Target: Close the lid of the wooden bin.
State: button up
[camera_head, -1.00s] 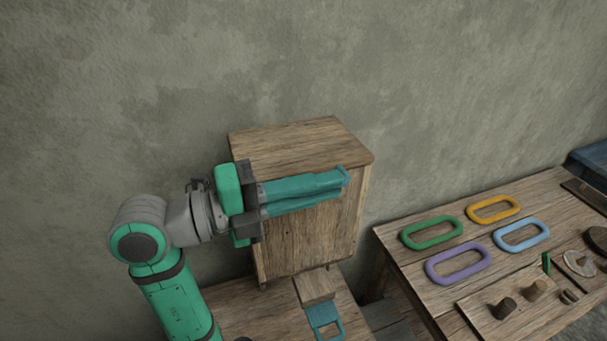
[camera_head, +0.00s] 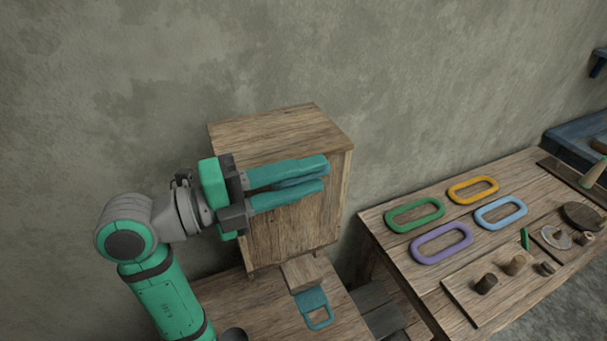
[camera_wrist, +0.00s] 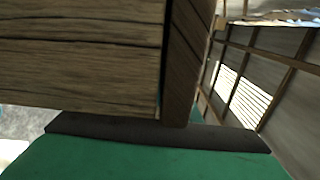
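A wooden box (camera_head: 293,226), which I take to be the bin, stands on a low wooden table left of the long bench. Its flat top panel (camera_head: 280,132) lies in place in the head view; I cannot tell which part is the lid or whether it is shut. My gripper (camera_head: 322,176) points right, its long teal fingers across the front of the box, just below the top edge. The fingers look close together, and I see nothing held between them. Contact with the box cannot be told. In the wrist view, wooden boards (camera_wrist: 80,60) fill the left, very near.
A small wooden block (camera_head: 300,273) and a blue looped piece (camera_head: 313,308) lie before the box. The bench (camera_head: 385,240) at right holds green, orange, purple and light blue rings and a board with pegs. A plain wall is behind.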

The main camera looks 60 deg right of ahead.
jog(key=v, duration=1)
jog(key=shift+w+a, duration=0.2)
jog(key=shift+a, duration=0.15)
jog(key=shift+w, duration=0.1)
